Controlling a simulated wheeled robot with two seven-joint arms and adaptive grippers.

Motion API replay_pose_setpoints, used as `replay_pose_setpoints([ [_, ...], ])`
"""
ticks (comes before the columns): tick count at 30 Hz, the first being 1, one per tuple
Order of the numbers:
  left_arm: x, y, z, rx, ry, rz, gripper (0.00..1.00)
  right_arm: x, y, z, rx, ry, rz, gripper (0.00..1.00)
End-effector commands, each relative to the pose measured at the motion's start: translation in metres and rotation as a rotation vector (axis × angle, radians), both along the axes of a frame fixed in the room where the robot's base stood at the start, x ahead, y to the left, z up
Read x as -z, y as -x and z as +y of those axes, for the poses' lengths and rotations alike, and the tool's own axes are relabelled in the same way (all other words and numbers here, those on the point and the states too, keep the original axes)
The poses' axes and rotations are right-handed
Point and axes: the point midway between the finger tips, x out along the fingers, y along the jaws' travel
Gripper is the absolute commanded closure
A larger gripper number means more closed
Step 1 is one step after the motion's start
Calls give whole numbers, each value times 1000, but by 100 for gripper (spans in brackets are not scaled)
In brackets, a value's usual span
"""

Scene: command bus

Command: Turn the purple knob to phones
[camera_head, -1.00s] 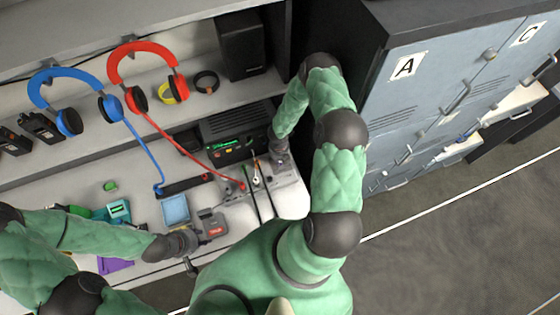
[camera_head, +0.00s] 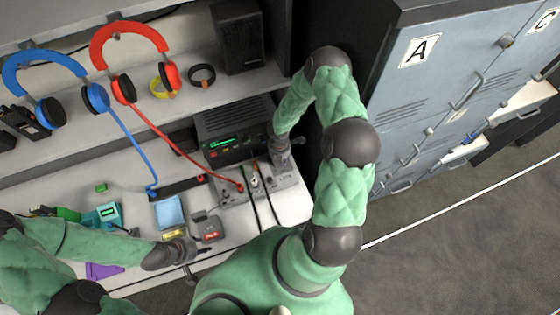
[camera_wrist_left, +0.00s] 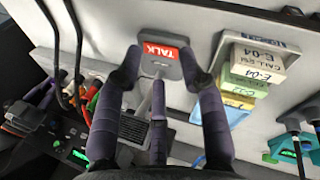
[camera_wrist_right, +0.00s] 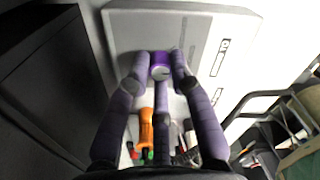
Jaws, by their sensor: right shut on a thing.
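The purple knob (camera_wrist_right: 160,66) sits on a grey panel box (camera_wrist_right: 135,22) in the right wrist view, with a small pale mark on its face. My right gripper (camera_wrist_right: 160,76) is shut on the knob, its fingers around it. In the head view my right gripper (camera_head: 283,165) is at the box's right part and hides the knob. The markings on the panel are too small to read. My left gripper (camera_head: 192,250) is open near the TALK unit (camera_head: 207,229). In the left wrist view its spread fingers (camera_wrist_left: 160,75) are around the unit's red label.
A black radio (camera_head: 235,140) with a green display stands behind the box. Red and blue headphone cords (camera_head: 180,135) run down to the desk. A blue note pad (camera_head: 170,212) lies left of the TALK unit. Lockers (camera_head: 430,100) stand at the right.

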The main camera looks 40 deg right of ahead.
Motion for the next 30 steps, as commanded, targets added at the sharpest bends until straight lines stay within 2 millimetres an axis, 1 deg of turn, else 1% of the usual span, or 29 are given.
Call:
replay_pose_setpoints([
  [14,1,0,0,0,0,0,60,0,1,0,16,0,1,100],
  [15,1,0,0,0,0,0,60,0,1,0,15,0,1,69],
  [17,1,0,0,0,0,0,60,0,1,0,15,0,1,54],
  [26,1,0,0,0,0,0,60,0,0,0,15,0,1,54],
  [30,1,0,0,0,0,0,60,-7,-1,-1,15,1,-1,54],
])
